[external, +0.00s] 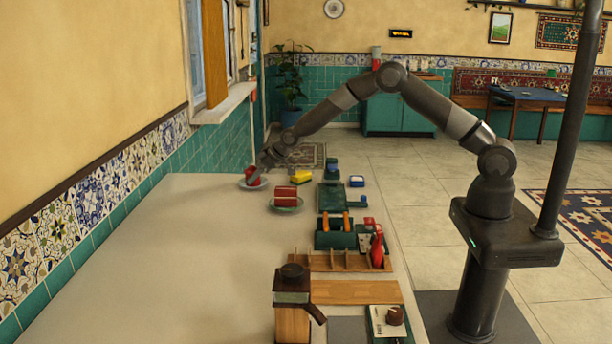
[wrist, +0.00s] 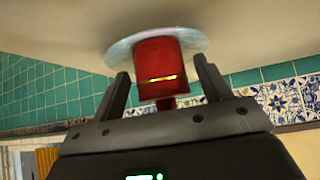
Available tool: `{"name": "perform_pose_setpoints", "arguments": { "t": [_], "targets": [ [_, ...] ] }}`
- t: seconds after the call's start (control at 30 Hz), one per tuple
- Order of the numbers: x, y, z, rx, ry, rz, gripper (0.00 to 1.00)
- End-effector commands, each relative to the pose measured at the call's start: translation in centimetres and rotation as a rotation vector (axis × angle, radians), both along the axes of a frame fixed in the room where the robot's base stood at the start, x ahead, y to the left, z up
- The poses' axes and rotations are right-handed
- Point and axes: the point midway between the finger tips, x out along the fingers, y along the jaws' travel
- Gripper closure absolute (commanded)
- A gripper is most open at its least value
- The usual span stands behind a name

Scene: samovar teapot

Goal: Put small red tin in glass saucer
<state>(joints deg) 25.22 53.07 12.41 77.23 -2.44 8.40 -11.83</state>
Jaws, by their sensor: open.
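The small red tin (external: 252,174) is at the far end of the counter, over the pale glass saucer (external: 244,187). My gripper (external: 261,167) is low at the saucer. In the wrist view my gripper (wrist: 162,68) is open, with one finger on each side of the tin and gaps visible between.
A second dish (external: 288,209) with red blocks stands just nearer. A yellow item (external: 301,177), a green tray (external: 331,197), a dark caddy (external: 335,238) and a wooden rack (external: 330,262) line the right side. The samovar-like pot (external: 292,300) stands in front. The counter's left is clear.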

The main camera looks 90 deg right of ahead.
Motion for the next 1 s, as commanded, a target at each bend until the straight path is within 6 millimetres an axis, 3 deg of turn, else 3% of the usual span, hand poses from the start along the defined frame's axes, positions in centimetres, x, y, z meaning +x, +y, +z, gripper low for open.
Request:
{"name": "perform_pose_setpoints", "arguments": {
  "t": [0.6, 0.87, 1.0],
  "targets": [
    [-6.5, 0.7, 7.1, -0.001, -0.001, -0.002, 0.3],
    [-7.9, 1.1, 8.6, -0.001, 0.001, 0.001, 0.3],
    [-8.9, 2.5, 10.7, -0.011, 0.009, 0.016, 0.3]
  ]
}}
